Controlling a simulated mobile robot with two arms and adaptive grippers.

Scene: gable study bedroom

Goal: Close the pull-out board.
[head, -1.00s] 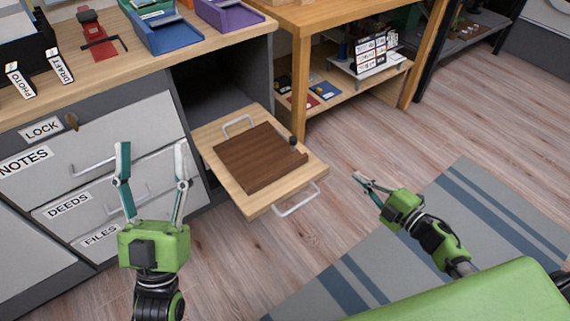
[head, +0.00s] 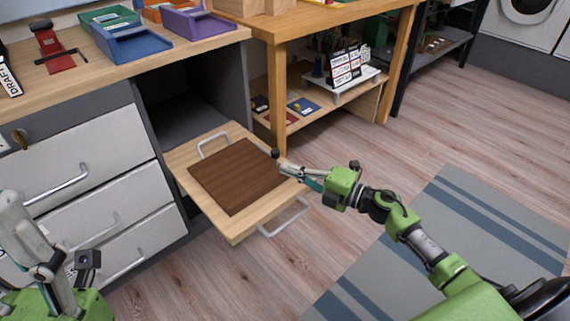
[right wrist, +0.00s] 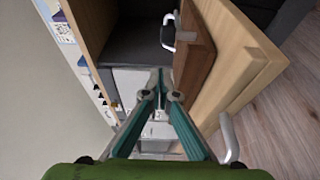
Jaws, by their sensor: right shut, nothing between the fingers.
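The pull-out board (head: 240,227) is a light wood slab standing out of an open bay in the grey cabinet. A dark brown panel (head: 236,178) lies on it. A metal handle (head: 285,220) is on its front edge and another loop handle (head: 213,141) stands near its back. My right gripper (head: 283,167) is shut and empty, at the board's right side; whether it touches cannot be told. In the right wrist view the board (right wrist: 238,60) is right of the shut fingertips (right wrist: 160,78). My left gripper (head: 50,255) is at the lower left, partly cut off; its fingertips are unclear.
Grey drawers (head: 85,175) with handles are left of the board. A wooden shelf table (head: 276,100) stands close behind it on the right. Coloured trays (head: 140,38) are on the cabinet top. Wood floor and a striped rug (head: 450,240) lie in front.

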